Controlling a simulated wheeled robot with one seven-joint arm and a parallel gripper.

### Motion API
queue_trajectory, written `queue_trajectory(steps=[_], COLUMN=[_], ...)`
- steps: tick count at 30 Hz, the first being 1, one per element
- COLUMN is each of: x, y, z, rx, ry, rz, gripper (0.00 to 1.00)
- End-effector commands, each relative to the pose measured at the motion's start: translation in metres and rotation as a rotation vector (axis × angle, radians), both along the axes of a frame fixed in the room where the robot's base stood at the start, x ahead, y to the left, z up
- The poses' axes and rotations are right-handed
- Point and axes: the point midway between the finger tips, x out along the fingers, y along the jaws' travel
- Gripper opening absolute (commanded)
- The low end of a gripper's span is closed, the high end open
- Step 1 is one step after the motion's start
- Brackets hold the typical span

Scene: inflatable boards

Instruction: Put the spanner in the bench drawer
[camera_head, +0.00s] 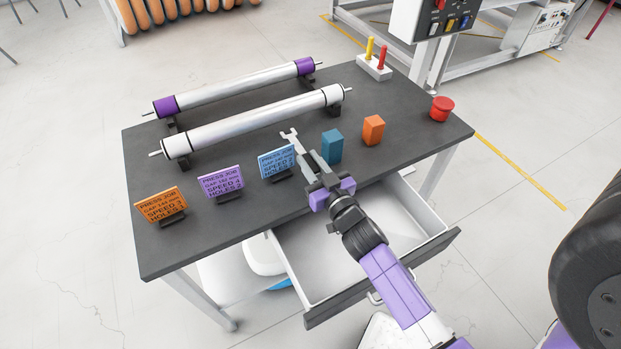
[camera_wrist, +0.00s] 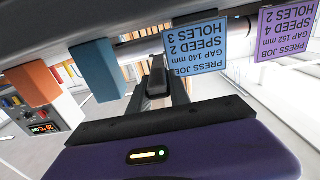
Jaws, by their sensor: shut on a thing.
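The grey spanner (camera_head: 289,139) shows in the head view above the dark bench top, its open-jaw end pointing up and left. My gripper (camera_head: 314,165) is shut on the spanner near the bench's front edge, just left of the teal block. Its hold hides the rest of the spanner. In the wrist view my gripper's dark fingers (camera_wrist: 158,82) show, but I cannot make out the spanner there. The bench drawer (camera_head: 330,309) is pulled open below the front edge. Its white inside looks empty where visible; my arm crosses over it and hides part.
On the bench (camera_head: 240,229) stand a teal block (camera_head: 332,147), an orange block (camera_head: 373,130), a blue job card (camera_head: 277,162), purple card (camera_head: 220,181) and orange card (camera_head: 161,204). Two rollers (camera_head: 255,120) lie behind. A red button (camera_head: 442,108) is at the right corner.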

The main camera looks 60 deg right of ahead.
Motion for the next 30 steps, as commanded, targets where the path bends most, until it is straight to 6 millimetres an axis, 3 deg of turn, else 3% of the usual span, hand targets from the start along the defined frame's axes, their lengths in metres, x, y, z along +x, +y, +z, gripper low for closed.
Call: queue_trajectory(steps=[15,28,29,30], x=[0.000,0.000,0.000,0.000], y=[-0.001,0.000,0.000,0.000], z=[-0.054,-0.061,-0.061,-0.060], rx=[-0.001,0.000,0.000,0.000], ry=[-0.001,-0.002,-0.001,-0.001], rz=[-0.002,0.000,0.000,0.000], gripper=[0.00,0.00,0.25,0.33])
